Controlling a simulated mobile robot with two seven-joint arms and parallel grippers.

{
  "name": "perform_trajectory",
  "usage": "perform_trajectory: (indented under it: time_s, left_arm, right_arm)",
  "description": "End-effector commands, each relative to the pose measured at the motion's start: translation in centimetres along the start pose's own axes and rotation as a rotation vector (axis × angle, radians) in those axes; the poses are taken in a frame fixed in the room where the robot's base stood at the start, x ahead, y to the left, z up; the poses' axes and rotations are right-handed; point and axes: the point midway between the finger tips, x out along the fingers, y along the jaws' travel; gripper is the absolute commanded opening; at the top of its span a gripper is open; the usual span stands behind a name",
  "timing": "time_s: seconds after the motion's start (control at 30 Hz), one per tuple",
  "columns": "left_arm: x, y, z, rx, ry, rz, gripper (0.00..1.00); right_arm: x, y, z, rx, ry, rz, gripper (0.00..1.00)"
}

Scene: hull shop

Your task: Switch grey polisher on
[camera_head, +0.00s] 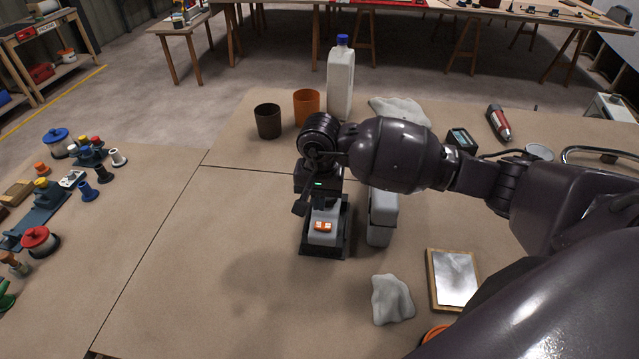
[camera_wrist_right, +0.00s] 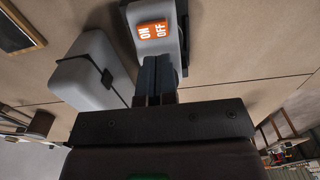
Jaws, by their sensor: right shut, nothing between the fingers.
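The grey polisher (camera_head: 323,238) sits in a dark holder (camera_head: 341,251) on the bench, in the middle of the head view. Its orange rocker switch (camera_head: 323,227) faces up. The right wrist view shows the switch (camera_wrist_right: 152,30) close, marked ON and OFF; I cannot tell which side is pressed. My right gripper (camera_head: 324,200) points down over the polisher, with its fingers shut and empty. In the right wrist view its fingertips (camera_wrist_right: 156,62) are just short of the switch, over the grey body (camera_wrist_right: 168,46); contact is not clear. My left gripper is not in view.
A grey block (camera_head: 382,218) with a dark strap stands close to the right of the polisher. Behind are a white bottle (camera_head: 341,85), an orange cup (camera_head: 307,106) and a dark cup (camera_head: 268,121). A cloth (camera_head: 391,300) and framed plate (camera_head: 454,279) lie in front.

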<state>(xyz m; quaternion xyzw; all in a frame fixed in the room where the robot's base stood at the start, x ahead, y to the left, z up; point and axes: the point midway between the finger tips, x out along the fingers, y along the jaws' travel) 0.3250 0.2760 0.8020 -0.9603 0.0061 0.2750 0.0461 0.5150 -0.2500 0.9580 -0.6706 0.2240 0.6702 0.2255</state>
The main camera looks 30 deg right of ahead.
Motion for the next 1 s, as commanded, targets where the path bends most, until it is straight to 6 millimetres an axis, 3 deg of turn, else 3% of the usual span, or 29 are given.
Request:
perform_trajectory:
  time_s: [0.2, 0.4, 0.87, 1.0]
  left_arm:
    - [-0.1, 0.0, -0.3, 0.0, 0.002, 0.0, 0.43]
    - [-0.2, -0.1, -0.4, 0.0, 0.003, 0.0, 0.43]
    - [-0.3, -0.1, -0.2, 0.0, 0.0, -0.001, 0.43]
    - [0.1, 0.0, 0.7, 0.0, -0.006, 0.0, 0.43]
  right_arm:
    - [3.5, 0.0, 0.1, 0.001, -0.004, 0.0, 0.0]
    - [5.4, -0.1, 0.0, 0.001, -0.002, -0.002, 0.0]
    - [5.9, 0.0, 0.0, -0.001, 0.001, 0.0, 0.0]
    - [6.3, -0.1, -0.1, -0.004, 0.003, 0.001, 0.0]
